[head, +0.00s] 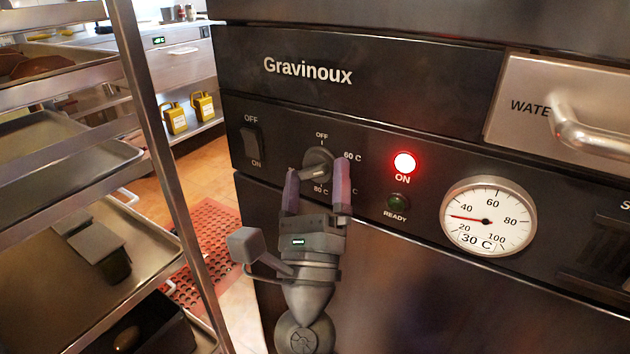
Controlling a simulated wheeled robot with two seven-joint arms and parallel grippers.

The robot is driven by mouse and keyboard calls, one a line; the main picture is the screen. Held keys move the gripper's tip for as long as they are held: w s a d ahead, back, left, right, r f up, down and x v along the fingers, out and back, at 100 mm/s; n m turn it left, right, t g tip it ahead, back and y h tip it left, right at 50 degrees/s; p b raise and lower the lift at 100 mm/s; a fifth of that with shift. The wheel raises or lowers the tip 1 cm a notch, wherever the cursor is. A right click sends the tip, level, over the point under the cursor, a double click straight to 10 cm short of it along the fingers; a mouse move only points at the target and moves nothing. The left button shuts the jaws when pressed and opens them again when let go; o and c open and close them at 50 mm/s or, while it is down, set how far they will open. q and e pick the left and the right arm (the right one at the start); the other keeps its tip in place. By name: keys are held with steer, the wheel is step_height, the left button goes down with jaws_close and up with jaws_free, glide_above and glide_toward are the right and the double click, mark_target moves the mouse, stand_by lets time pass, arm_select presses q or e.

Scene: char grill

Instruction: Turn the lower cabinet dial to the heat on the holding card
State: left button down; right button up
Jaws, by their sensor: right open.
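The dial (319,158) is a dark round knob with a lighter grip bar, on the black cabinet panel (362,138) under the Gravinoux name. Its bar lies slantwise, with the lighter end toward the lower left; I cannot tell for sure which mark it points at. OFF is above it, 60 C at right and 80 C below; other marks are partly hidden by the fingers. My right gripper (317,170) is open, with one pinkish finger on each side of the dial; contact cannot be told. No holding card is readable. My left gripper is out of view.
A red ON lamp (404,162) is lit; the green READY lamp (397,203) looks dark. An OFF/ON rocker switch (251,142) sits left of the dial. A metal tray rack (165,160) stands close at left.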

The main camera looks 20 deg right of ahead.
steer(key=v, duration=1)
